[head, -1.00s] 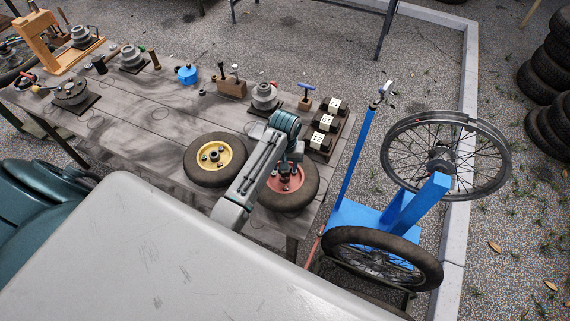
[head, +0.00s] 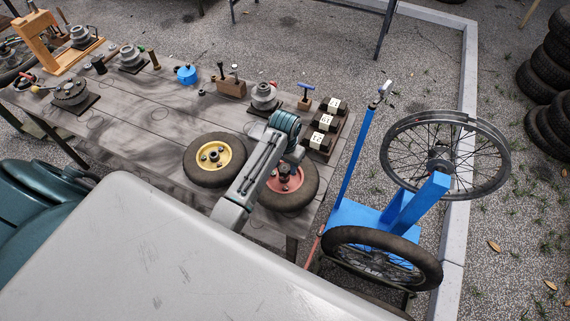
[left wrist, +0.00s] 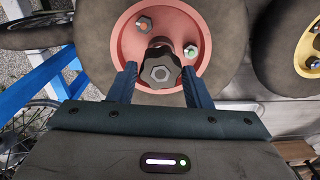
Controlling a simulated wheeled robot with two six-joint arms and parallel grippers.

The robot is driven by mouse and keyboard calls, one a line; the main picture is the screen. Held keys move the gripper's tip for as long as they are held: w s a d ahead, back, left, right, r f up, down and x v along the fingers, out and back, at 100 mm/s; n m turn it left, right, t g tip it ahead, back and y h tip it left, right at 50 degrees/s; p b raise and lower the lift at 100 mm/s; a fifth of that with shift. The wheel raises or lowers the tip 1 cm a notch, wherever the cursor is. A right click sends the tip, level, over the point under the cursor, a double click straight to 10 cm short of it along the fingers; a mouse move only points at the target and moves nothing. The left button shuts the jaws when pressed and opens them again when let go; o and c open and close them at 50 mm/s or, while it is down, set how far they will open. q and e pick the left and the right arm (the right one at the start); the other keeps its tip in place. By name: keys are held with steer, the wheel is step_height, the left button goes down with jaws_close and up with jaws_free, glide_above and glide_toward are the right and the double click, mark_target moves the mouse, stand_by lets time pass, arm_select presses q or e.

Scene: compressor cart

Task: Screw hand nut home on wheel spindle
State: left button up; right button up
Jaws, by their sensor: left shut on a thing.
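The black lobed hand nut (left wrist: 160,68) sits over the middle of the red wheel hub (left wrist: 135,40), between the blue fingers of my left gripper (left wrist: 161,76). My left gripper is shut on the hand nut. In the head view the red wheel (head: 308,192) lies flat at the right end of the table, and my left gripper (head: 285,171) is right above its hub. The spindle is hidden beneath the nut, so I cannot tell how far down the nut sits. My right gripper is not in view.
A yellow-hubbed wheel (head: 216,158) lies close to the left of the red one. Numbered blocks (head: 322,123) and a grey stepped part (head: 264,96) stand behind. The table's left-centre boards are mostly clear.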

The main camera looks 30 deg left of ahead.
mark_target(285, 167)
arm_select(q)
steer(key=shift+m, duration=1.2)
steer(key=o, duration=1.6)
steer(key=shift+c, duration=0.2)
steer(key=shift+r, duration=3.55)
